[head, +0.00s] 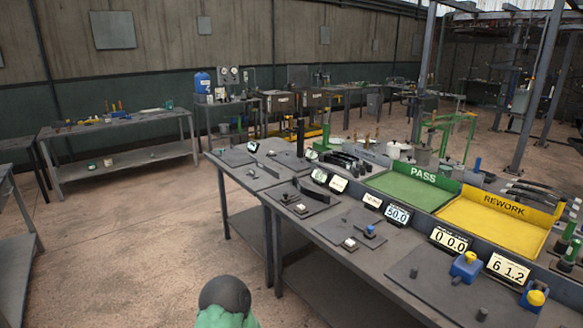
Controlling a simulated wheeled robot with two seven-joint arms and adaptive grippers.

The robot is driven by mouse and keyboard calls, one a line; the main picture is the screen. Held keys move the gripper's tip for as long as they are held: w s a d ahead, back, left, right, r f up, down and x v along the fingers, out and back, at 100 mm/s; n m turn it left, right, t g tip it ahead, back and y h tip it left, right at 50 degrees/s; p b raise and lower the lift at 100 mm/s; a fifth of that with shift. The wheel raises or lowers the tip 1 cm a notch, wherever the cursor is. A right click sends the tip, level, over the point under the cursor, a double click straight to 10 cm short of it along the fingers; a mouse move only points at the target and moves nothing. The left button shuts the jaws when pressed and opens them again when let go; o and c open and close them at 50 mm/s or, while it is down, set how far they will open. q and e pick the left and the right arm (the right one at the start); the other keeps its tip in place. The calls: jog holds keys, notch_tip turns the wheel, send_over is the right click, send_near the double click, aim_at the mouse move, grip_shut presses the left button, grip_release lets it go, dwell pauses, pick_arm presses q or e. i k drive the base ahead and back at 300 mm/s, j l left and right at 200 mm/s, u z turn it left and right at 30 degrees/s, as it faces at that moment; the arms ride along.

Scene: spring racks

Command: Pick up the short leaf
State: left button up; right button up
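Several dark curved leaves (348,161) lie close together on the long grey bench (262,190), left of the green tray. More dark strips (530,192) lie behind the yellow tray at the right. They are too small and overlapped for me to tell which one is the short leaf. Neither of my grippers can be made out in the head view. A dark rounded part with green below it shows at the bottom edge, and I see no fingers on it.
A green PASS tray (391,182) and a yellow REWORK tray (540,236) sit on the bench, both looking empty. Number displays (450,240) and blue-yellow devices (467,267) stand along the front. Open floor (125,240) lies left of the bench. Another table (125,125) stands behind.

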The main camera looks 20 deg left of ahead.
aim_at(322, 159)
jog(key=i+j, duration=0.1)
jog(key=j, duration=0.25)
jog(key=i+j, duration=0.15)
jog(key=j, duration=0.25)
jog(key=i+j, duration=0.1)
jog(key=j, duration=0.25)
jog(key=i+j, duration=0.15)
jog(key=j, duration=0.2)
jog(key=i+j, duration=0.1)
jog(key=j, duration=0.25)
